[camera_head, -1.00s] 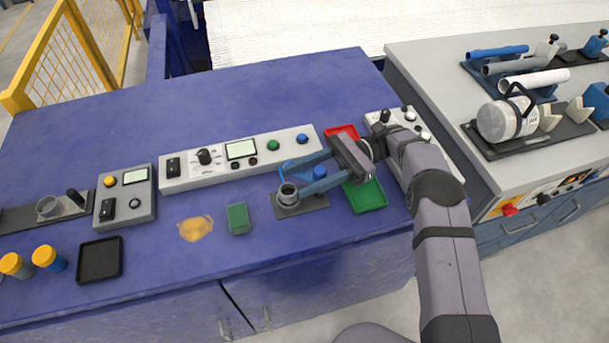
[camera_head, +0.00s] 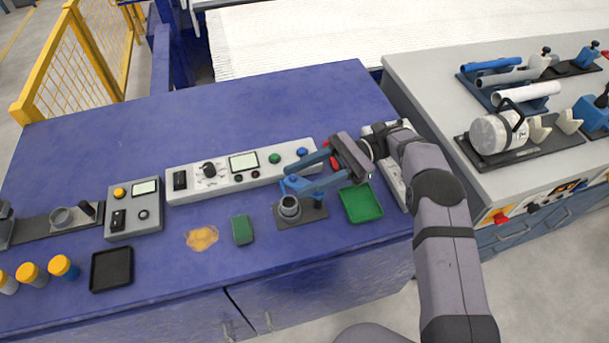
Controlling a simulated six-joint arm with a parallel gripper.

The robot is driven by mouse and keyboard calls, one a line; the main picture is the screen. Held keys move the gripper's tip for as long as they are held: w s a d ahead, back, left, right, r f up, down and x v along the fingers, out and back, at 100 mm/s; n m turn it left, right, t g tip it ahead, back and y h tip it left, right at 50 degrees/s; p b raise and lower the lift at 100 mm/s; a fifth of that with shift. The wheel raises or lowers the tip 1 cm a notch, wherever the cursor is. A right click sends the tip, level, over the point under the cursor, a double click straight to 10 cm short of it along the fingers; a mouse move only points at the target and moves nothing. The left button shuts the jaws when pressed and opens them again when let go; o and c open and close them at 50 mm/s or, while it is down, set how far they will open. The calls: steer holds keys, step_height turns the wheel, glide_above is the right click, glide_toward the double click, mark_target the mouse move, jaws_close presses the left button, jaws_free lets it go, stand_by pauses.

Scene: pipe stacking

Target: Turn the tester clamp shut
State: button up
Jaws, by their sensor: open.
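The tester clamp (camera_head: 290,208) looks like a grey upright ring on a dark base plate (camera_head: 316,213), near the front of the blue bench. My gripper (camera_head: 291,181) reaches in from the right, with its two blue fingers apart and pointing left, just behind the ring. A blue part shows between the fingertips. It blends with the fingers, so I cannot tell whether it touches them or how far the clamp is turned. The lower finger covers part of the base plate. I see no pipe in the gripper.
A control panel (camera_head: 218,184) stands behind the clamp. A green tray (camera_head: 361,203) lies right of it, and a green block (camera_head: 242,230) left of it. Further left are a grey box (camera_head: 134,225) and a black tray (camera_head: 111,269). A pipe rack stands on the grey bench (camera_head: 425,80).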

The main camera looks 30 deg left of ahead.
steer(key=shift+r+p, duration=1.75)
steer(key=shift+r, duration=0.45)
steer(key=shift+s+a+f, duration=0.1)
steer(key=shift+s, duration=0.05)
steer(key=c, duration=0.7)
steer(key=s+a+n+b, duration=0.1)
steer(key=s+a+r+h, duration=0.1)
steer(key=s+a, duration=0.1)
steer(key=s+a+r+n+h+b, duration=0.1)
steer(key=s, duration=0.1)
steer(key=shift+a+n+g+b, duration=0.2)
steer(key=shift+n+g+b, duration=0.1)
steer(key=shift+g, duration=0.1)
jaws_close()
steer(key=s+a+r+n+t+h+b, duration=0.2)
steer(key=s+r+n+t+h+b, duration=0.25)
steer(key=s, duration=0.85)
steer(key=w+d+f+t+h, duration=0.1)
steer(key=w+f+t, duration=0.2)
steer(key=w+t, duration=0.4)
steer(key=w+d+f+t+h, duration=0.1)
steer(key=w+t, duration=0.7)
steer(key=w, duration=0.9)
step_height(320, 180, down, 3)
steer(key=shift+w+d+r+h, duration=0.1)
steer(key=shift+w+d+h, duration=0.3)
steer(key=shift+h, duration=0.25)
